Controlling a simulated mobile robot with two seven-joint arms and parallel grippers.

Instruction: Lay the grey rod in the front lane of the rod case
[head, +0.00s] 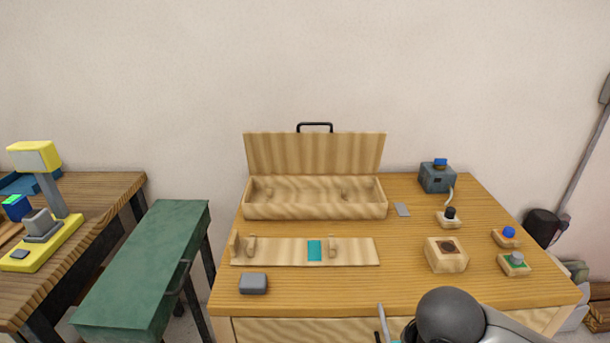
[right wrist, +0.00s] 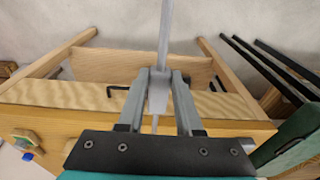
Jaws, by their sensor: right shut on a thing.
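The grey rod (right wrist: 165,35) is held between the closed fingers of my right gripper (right wrist: 159,82) in the right wrist view, running up and out of the frame with a short end below the fingers. In the head view the rod (head: 383,320) shows as a thin, nearly upright piece at the bottom edge, in front of the table; the gripper there is mostly cut off. The wooden rod case (head: 315,212) stands open at the back of the table, its lid raised. Its front wall hides part of the lanes. My left gripper is out of view.
A wooden board (head: 280,252) with upright supports and a teal patch (head: 314,250) lies before the case. A grey block (head: 253,284) sits front left. A wooden block with a round recess (head: 446,254) and small button blocks (head: 514,263) stand right. The front middle is clear.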

